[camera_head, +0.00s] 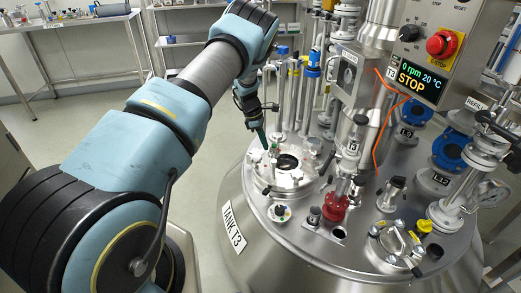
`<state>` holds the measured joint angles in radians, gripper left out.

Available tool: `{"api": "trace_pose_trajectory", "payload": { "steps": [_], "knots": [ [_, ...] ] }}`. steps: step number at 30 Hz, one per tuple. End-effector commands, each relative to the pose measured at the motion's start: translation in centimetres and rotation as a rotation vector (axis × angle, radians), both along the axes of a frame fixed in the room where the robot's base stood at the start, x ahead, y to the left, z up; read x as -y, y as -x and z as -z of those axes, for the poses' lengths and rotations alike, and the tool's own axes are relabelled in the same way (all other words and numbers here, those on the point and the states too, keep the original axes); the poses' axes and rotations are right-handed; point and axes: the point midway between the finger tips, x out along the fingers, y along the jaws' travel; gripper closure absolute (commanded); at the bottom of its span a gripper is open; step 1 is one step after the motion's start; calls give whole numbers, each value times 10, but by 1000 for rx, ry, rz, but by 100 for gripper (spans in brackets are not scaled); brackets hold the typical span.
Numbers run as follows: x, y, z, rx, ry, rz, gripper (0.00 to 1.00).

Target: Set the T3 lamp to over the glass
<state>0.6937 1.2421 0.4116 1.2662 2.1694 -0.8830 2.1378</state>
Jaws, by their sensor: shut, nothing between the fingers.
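Tank T3 (236,228) is a steel vessel with its name label on the near left side. On its lid, at the left, is a round raised flange (272,184) with a dark round glass (289,162) in it. A small upright fitting (275,157) stands at the left edge of the glass; it may be the lamp, but I cannot tell for sure. My gripper (263,143) points down just behind and left of this fitting. It is shut and empty. Whether its fingertips touch the fitting is too small to tell.
Tall pipes and a blue-capped fitting (313,66) stand behind the glass. A red valve (336,205) and a clamped port (397,243) are on the near lid. A control box (440,50) reads 0 rpm, 20 °C, STOP. The floor to the left is clear.

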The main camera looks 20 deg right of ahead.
Motion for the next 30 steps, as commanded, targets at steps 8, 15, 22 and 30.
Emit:
{"api": "trace_pose_trajectory", "payload": {
  "steps": [8,15,22,30],
  "knots": [
    [18,-1,3,1,0,241,100],
    [29,1,2,-1,0,353,100],
    [34,2,1,-1,1,349,100],
    [36,2,0,0,1,347,100]
  ]
}}
